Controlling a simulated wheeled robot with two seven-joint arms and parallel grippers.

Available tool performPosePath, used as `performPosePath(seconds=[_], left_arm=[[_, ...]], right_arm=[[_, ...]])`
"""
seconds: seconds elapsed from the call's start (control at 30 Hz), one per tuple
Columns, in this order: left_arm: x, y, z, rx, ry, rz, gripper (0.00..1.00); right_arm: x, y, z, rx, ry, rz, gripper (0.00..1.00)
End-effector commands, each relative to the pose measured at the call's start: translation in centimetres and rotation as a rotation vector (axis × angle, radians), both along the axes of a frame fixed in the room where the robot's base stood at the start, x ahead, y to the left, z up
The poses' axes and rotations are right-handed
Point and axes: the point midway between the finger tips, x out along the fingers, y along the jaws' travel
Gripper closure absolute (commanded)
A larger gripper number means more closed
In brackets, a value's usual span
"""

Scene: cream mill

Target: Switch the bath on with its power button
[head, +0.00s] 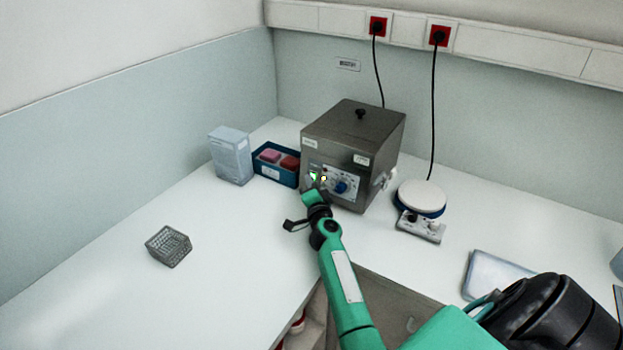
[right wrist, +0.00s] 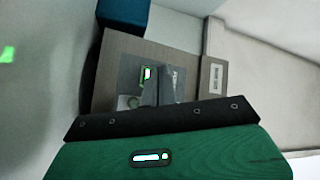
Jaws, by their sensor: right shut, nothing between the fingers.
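The bath (head: 350,130) is a grey metal box with a dark lid and a black knob on top, at the back of the bench. Its front panel has a blue dial (head: 340,187), a small green light (head: 313,176) and a yellow light. My right gripper (head: 313,191) is shut and empty, with its tips close in front of the left part of the panel. The right wrist view shows the panel (right wrist: 133,84) and a green-lit part (right wrist: 147,73) close ahead. The gripper hides part of the panel, and contact cannot be told. My left gripper is not in view.
A blue tray (head: 264,173) with pink and red items and a pale box (head: 231,156) stand left of the bath. A white-topped plate device (head: 421,197) stands to its right. A wire basket (head: 168,246) sits at the front left. Cables run up to red sockets.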

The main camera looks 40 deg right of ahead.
Motion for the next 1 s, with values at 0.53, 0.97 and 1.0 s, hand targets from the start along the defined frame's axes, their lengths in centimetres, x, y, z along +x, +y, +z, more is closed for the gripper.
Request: performPosePath(seconds=[0.53,0.97,1.0], left_arm=[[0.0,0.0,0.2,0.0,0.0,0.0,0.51],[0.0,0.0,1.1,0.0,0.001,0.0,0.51],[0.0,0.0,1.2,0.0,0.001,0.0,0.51]], right_arm=[[-0.3,0.7,0.1,0.0,0.0,-0.001,1.0],[-1.7,4.1,0.7,0.0,0.0,0.001,1.0],[-1.9,4.5,0.8,0.0,0.0,0.001,1.0]])
